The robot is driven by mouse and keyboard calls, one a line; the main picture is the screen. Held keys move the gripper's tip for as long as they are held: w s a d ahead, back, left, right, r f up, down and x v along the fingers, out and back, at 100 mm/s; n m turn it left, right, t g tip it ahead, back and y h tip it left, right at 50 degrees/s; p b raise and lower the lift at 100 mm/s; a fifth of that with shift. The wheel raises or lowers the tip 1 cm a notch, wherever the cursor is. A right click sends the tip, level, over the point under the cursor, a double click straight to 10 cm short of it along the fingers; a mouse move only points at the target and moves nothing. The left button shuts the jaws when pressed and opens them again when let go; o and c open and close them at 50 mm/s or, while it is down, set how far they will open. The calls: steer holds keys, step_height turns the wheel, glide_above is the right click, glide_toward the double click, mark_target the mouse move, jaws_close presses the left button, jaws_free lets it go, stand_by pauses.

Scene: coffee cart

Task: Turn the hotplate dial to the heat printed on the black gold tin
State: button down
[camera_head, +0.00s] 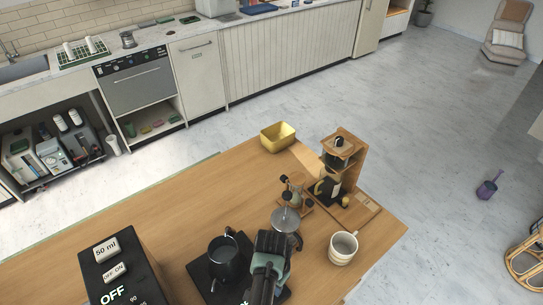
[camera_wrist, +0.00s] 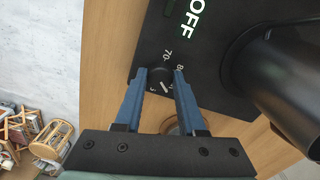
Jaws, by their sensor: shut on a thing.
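The hotplate dial (camera_wrist: 160,76) is a small dark knob on a black panel in the wrist view. A "70" and other small white marks, partly covered, surround it. My gripper (camera_wrist: 160,73) has its blue fingers on either side of the dial and is shut on it. A white pointer line shows near the dial's lower edge. The black hotplate (camera_wrist: 200,55) bears a lit "OFF" readout. In the head view my arm hides the dial. A dark object with a gold patch (camera_head: 325,188) stands by the wooden stand; I cannot tell whether it is the tin or read any print.
A dark pitcher (camera_head: 223,263) stands on the black plate beside my arm. A black box (camera_head: 120,270) with "50 ml" and "OFF" labels is at left. A metal pot (camera_head: 286,222), a cream mug (camera_head: 343,248) and a wooden stand (camera_head: 350,160) crowd the right. The table's middle left is clear.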

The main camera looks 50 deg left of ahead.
steer(key=m, duration=0.4)
steer(key=shift+r+m, duration=0.1)
steer(key=shift+m, duration=0.2)
steer(key=shift+w+a+m, duration=0.1)
steer(key=shift+m, duration=2.4)
steer(key=c, duration=0.5)
jaws_free()
step_height(320, 180, up, 13)
steer(key=b, duration=0.1)
